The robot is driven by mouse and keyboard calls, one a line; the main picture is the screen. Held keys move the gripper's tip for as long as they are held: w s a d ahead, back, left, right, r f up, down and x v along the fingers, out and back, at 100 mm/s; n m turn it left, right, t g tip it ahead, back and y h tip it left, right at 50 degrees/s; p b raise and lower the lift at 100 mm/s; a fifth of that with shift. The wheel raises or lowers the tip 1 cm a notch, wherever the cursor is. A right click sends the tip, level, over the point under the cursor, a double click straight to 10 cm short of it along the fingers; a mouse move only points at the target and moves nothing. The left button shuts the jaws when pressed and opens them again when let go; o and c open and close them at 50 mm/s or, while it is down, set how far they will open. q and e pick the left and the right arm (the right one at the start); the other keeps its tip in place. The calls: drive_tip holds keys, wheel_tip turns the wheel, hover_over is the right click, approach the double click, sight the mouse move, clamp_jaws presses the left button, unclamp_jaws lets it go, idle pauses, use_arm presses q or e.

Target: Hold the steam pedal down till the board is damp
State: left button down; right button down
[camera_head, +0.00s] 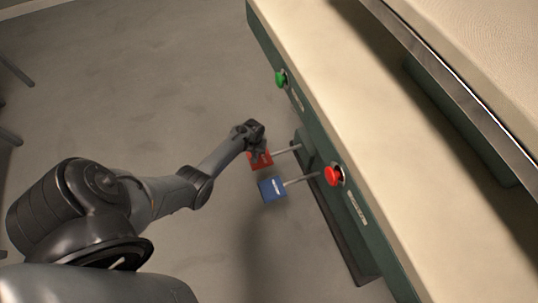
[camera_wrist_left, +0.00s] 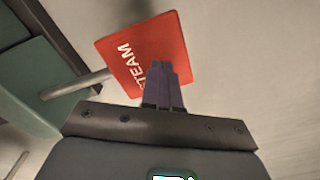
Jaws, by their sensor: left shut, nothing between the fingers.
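The red steam pedal (camera_head: 262,161) sticks out on a metal rod from the base of the green-sided machine. In the left wrist view the red pedal (camera_wrist_left: 172,38) carries white lettering, partly covered by my fingers. My left gripper (camera_head: 258,146) is shut and empty, right over the red pedal. In the left wrist view my left gripper (camera_wrist_left: 164,70) overlaps the pedal face; I cannot tell for certain whether the fingertips touch it. The board (camera_head: 490,35) is a pale padded surface at the upper right, only partly in view. My right gripper is not in view.
A blue pedal (camera_head: 272,188) sits beside the red one on its own rod. A green button (camera_head: 281,78) and a red button (camera_head: 333,175) are on the machine's side. The grey floor (camera_head: 130,80) left of the machine is mostly clear.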

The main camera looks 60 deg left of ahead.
use_arm(q)
drive_tip(key=shift+f+b, duration=0.3)
drive_tip(key=shift+f, duration=0.75)
drive_tip(key=shift+f+b, duration=0.6)
drive_tip(key=shift+f, duration=1.4)
idle(0.7)
drive_tip(key=shift+r, duration=0.1)
wheel_tip(320, 180, up, 9)
drive_tip(key=p, duration=0.9)
